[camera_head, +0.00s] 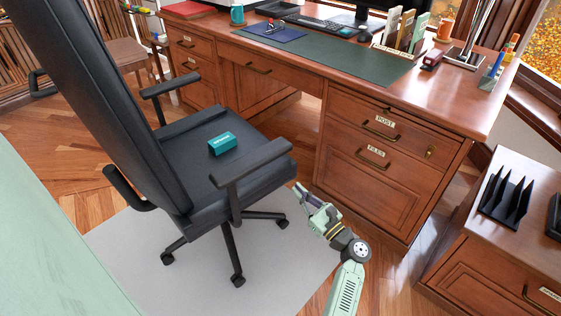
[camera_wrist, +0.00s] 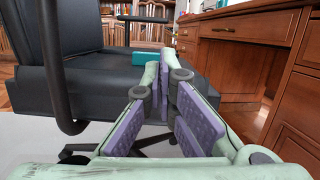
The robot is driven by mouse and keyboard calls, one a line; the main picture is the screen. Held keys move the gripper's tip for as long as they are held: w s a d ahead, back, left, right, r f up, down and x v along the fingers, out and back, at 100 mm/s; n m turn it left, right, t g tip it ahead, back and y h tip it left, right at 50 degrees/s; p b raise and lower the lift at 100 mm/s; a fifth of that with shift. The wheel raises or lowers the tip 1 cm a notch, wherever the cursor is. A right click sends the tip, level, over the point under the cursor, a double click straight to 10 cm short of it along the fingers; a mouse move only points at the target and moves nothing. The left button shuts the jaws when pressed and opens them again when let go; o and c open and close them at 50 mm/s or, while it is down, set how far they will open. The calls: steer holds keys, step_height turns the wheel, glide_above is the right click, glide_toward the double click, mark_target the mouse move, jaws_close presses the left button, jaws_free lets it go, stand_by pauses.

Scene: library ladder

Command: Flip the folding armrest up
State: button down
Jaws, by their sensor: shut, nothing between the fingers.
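The black office chair has a near armrest (camera_head: 252,162) lying level on a post beside the seat (camera_head: 195,150). A far armrest (camera_head: 171,84) is also level, and it shows in the wrist view (camera_wrist: 143,19). A dark curved bar (camera_wrist: 52,75), apparently the near armrest's support, rises at the left of the wrist view; the pad above it is out of that picture. My gripper (camera_head: 300,191) is shut and empty, apart from the chair, right of and below the near armrest's front end. Its purple-padded fingers (camera_wrist: 163,85) show in the wrist view.
A teal box (camera_head: 222,144) lies on the seat. The wooden desk (camera_head: 390,165) with drawers stands close behind my gripper. A low cabinet (camera_head: 480,245) is at the right. Grey mat (camera_head: 205,270) lies under the chair, with open floor around it.

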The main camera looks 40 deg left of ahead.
steer(key=shift+d+f+m, duration=0.25)
steer(key=shift+m, duration=0.25)
steer(key=w+a+r+p, duration=0.2)
steer(key=a+r, duration=0.4)
steer(key=a, duration=0.3)
steer(key=shift+a+r+p, duration=0.25)
steer(key=shift+p, duration=0.6)
